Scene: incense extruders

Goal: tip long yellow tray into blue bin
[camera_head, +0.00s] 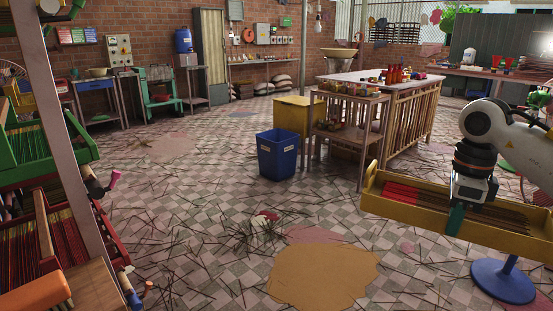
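The long yellow tray (400,206) is at the right, loaded with red and dark sticks, and its right end runs out of the picture. My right arm reaches in from the right. My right gripper (456,218) is at the tray's near wall, with a green finger over the outer face of that wall. The other finger is hidden, so I cannot see whether it clamps the wall. The blue bin (277,158) stands upright on the floor near the middle, left of and farther away than the tray. My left gripper is out of view.
A round blue base (503,281) stands on the floor below the tray. A yellow box (296,114) and a wooden table (350,98) stand behind the bin. Racks of sticks (45,150) fill the left edge. Loose sticks litter the open tiled floor (200,215).

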